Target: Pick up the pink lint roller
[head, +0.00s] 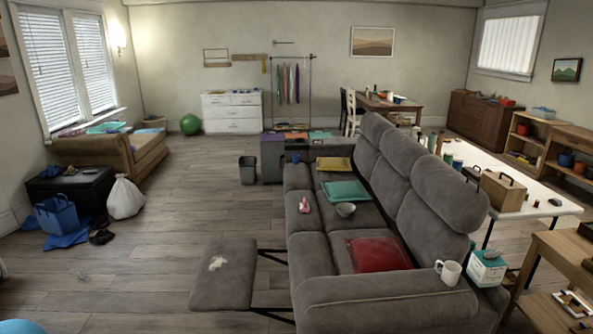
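A small pink and white object (304,205) lies on the left part of the grey sofa's (312,247) seat. It may be the pink lint roller, but it is too small to tell its shape. Neither of my grippers shows in the head view.
A footrest (222,287) extends from the sofa's near left side. A red cushion (378,254), a teal folded cloth (345,191) and a white mug (448,272) are on the sofa. A dark bin (248,170) stands beyond. The wooden floor (170,230) left of the sofa is mostly clear.

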